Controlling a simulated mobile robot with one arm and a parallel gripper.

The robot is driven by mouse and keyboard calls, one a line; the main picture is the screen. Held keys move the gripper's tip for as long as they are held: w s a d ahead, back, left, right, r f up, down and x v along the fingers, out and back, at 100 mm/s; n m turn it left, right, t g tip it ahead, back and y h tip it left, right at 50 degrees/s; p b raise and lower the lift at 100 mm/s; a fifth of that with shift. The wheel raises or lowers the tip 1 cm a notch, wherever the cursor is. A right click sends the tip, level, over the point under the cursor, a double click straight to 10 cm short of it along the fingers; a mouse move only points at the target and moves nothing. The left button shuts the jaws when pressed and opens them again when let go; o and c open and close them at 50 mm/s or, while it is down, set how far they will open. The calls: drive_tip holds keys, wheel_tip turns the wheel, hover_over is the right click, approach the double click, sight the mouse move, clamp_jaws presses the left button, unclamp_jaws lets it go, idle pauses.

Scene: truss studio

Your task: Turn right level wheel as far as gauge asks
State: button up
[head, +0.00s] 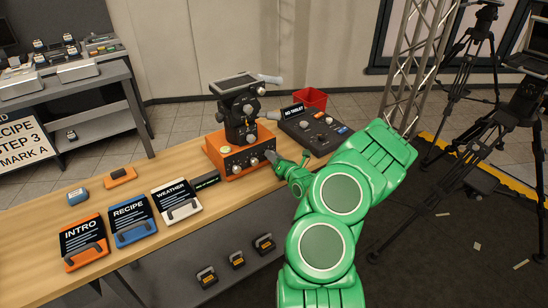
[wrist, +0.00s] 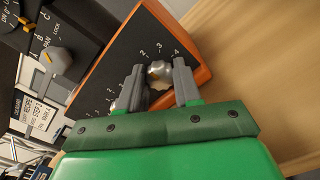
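The orange control box (head: 232,152) stands on the wooden bench, with a row of silver knobs on its dark front panel. In the wrist view, the right level wheel (wrist: 160,74) is a silver knob beside the printed numbers 2, 3 and 4. My gripper (head: 273,156) reaches it from the right. Its two grey fingers (wrist: 159,82) stand on either side of the wheel, which fills the gap between them. Another silver knob (wrist: 122,103) is partly hidden behind the left finger. No gauge reading is legible.
A dark camera head (head: 241,115) with a screen rises from the box. A grey console (head: 313,130) marked NO TABLET sits close on the right, before a red bin (head: 312,98). INTRO (head: 84,243), RECIPE (head: 132,219) and WEATHER (head: 176,200) cards lie left on the bench.

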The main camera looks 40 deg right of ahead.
drive_tip(key=shift+c, duration=0.9)
drive_tip(key=shift+n, duration=2)
drive_tip(key=n, duration=0.4)
drive_tip(key=shift+a, duration=0.1)
drive_tip(key=n, duration=0.4)
drive_tip(key=shift+n, duration=0.4)
drive_tip(key=shift+a+n, duration=0.15)
drive_tip(key=shift+n, duration=1.85)
